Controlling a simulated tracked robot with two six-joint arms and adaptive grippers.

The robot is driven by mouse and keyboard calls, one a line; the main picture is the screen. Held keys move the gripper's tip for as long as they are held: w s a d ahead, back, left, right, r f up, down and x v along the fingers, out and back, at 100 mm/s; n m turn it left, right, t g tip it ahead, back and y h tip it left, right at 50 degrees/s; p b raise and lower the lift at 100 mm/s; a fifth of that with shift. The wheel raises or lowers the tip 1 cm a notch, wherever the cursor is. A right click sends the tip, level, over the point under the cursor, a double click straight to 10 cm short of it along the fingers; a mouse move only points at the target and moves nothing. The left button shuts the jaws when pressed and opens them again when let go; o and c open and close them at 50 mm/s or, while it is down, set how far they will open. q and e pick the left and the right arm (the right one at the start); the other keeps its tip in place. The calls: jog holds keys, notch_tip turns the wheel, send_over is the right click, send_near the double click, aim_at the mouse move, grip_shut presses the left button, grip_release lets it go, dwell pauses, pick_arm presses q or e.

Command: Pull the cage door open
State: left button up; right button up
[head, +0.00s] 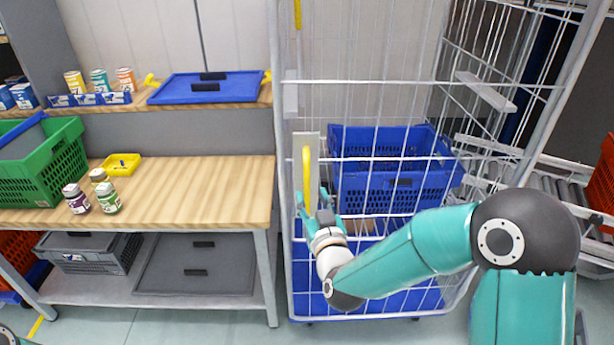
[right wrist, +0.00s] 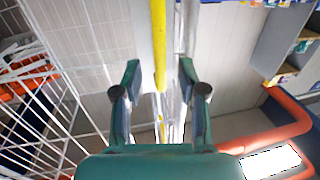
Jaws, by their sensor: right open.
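The wire cage (head: 283,215) stands right of the workbench, its white mesh door facing me and looking closed. A yellow upright handle (head: 306,175) is on a pale plate at the door's left side. My right gripper (head: 312,200) is open at the handle's lower end. In the right wrist view the yellow handle (right wrist: 159,45) runs upright between the spread fingers of my gripper (right wrist: 160,75). I cannot tell whether a finger touches it. My left gripper is not in view.
A blue crate (head: 348,190) sits inside the cage. The wooden workbench (head: 215,190) at left holds a green crate (head: 70,160), several bottles and a yellow tray (head: 121,160). A roller conveyor (head: 560,180) is at right. Grey floor (head: 190,328) is clear in front.

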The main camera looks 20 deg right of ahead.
aim_at(307, 185)
jog(key=w, duration=0.4)
jog(key=w+p, duration=0.1)
jog(key=w, duration=0.1)
jog(key=shift+d, duration=0.3)
grip_shut()
